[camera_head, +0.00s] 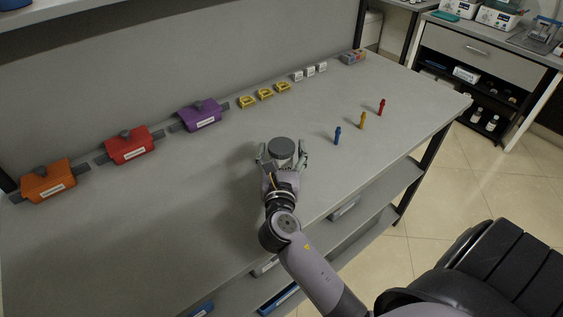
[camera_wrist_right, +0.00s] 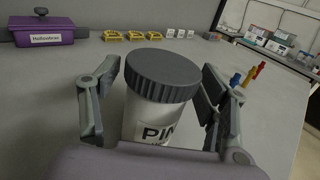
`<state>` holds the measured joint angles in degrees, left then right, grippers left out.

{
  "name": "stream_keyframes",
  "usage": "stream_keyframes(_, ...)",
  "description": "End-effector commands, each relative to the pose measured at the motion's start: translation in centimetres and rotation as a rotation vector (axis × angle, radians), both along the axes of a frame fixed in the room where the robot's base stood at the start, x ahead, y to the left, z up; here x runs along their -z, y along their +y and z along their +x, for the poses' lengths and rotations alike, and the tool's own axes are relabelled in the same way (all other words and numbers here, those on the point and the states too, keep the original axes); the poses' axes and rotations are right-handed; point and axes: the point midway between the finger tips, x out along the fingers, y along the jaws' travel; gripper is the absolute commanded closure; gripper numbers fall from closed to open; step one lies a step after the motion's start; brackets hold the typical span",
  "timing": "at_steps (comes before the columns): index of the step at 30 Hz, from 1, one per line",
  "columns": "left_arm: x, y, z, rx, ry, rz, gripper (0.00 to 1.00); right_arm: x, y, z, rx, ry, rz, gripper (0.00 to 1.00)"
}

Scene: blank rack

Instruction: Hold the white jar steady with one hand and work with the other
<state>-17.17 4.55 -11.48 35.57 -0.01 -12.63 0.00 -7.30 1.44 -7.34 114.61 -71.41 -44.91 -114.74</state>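The white jar (camera_wrist_right: 150,116) stands upright on the grey table, with a dark grey ribbed lid (camera_wrist_right: 162,72) and a label of which "PIN" shows. In the head view its grey lid (camera_head: 283,147) shows near the table's middle. My right gripper (camera_head: 283,158) is around the jar, one finger on each side. In the right wrist view, the fingers of this gripper (camera_wrist_right: 160,88) are spread, with a gap on the left; contact on the right is unclear. My left gripper is not in view.
Orange (camera_head: 48,182), red (camera_head: 129,146) and purple (camera_head: 199,115) lidded boxes line the back left. Yellow holders (camera_head: 264,94) and white blocks (camera_head: 310,71) continue that row. Blue (camera_head: 337,134), yellow (camera_head: 363,120) and red (camera_head: 382,107) small upright pieces stand at right. The table's front left is clear.

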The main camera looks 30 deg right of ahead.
Motion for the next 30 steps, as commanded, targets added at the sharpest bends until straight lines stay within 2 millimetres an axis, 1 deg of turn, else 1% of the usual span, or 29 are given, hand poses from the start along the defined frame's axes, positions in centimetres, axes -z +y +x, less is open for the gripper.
stream_keyframes(2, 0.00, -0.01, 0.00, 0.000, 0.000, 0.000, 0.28, 0.00, 0.02, -0.01, 0.000, 0.000, 0.000, 0.39)
stream_keyframes(19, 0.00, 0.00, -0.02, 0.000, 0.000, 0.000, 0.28, 0.01, 0.03, -0.03, 0.000, 0.000, 0.000, 0.77)
stream_keyframes(26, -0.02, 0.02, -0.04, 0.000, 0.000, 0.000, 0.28, -0.08, 0.03, -0.02, 0.000, 0.000, 0.000, 0.77)
stream_keyframes(30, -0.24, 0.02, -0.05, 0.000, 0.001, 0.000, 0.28, -0.77, 0.01, 0.00, 0.001, -0.001, -0.001, 0.77)
